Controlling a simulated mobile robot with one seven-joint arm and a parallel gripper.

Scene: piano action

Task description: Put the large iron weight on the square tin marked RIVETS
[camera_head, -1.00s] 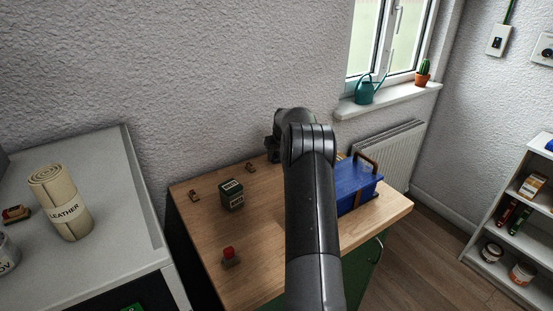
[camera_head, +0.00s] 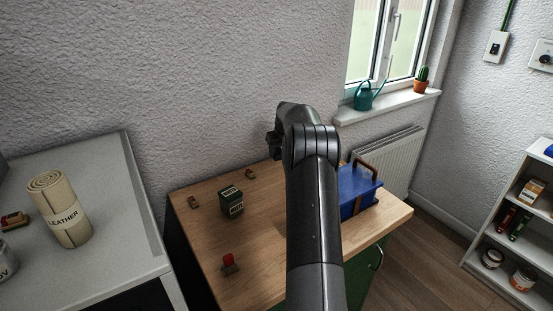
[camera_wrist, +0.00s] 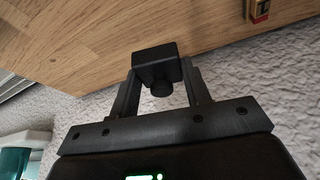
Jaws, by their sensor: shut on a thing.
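The iron weight (camera_wrist: 158,68) is a dark block with a round knob, seen in the wrist view. My gripper (camera_wrist: 161,90) is shut on it, one finger on each side. In the wrist view the weight appears against the wooden bench top and the wall; its height above the wood is hard to judge. In the head view my gripper (camera_head: 273,146) is at the back of the bench, and my arm hides the weight. The square tin (camera_head: 231,201), dark green with pale labels too small to read, stands on the bench to the left, apart from my gripper.
On the bench (camera_head: 265,237) are a red-topped object (camera_head: 229,262), two small brown pieces (camera_head: 250,174) at the back, and a blue box (camera_head: 358,192) with a brown handle right of my arm. Bare wood surrounds the tin. The rough wall is close behind.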

